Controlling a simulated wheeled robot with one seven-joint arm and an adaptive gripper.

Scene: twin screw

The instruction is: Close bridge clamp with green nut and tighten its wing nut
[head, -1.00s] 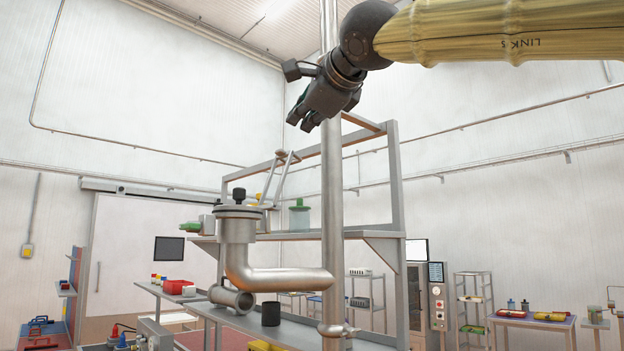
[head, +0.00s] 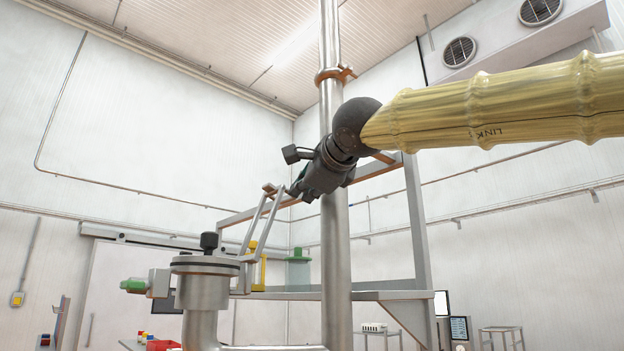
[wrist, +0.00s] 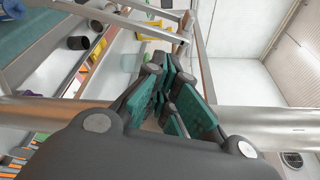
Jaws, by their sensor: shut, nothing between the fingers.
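A metal flanged fitting (head: 203,285) with a black knob (head: 209,242) on top stands at lower left in the head view. The bridge clamp (head: 262,228), a pair of pale metal bars joined at the top, stands raised and tilted behind it. Its bars also show in the wrist view (wrist: 100,20). A green nut (head: 133,286) sits at the left of the fitting, on a grey block. My gripper (head: 299,190) is shut and empty, just right of the raised bars' top end. I cannot tell whether they touch. The teal finger pads (wrist: 158,85) show in the wrist view.
A thick vertical steel pipe (head: 336,260) stands beside my gripper. A yellow part (head: 258,270) stands behind the clamp bars. A green-lidded jar (head: 298,268) stands on the grey shelf frame (head: 418,240) behind.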

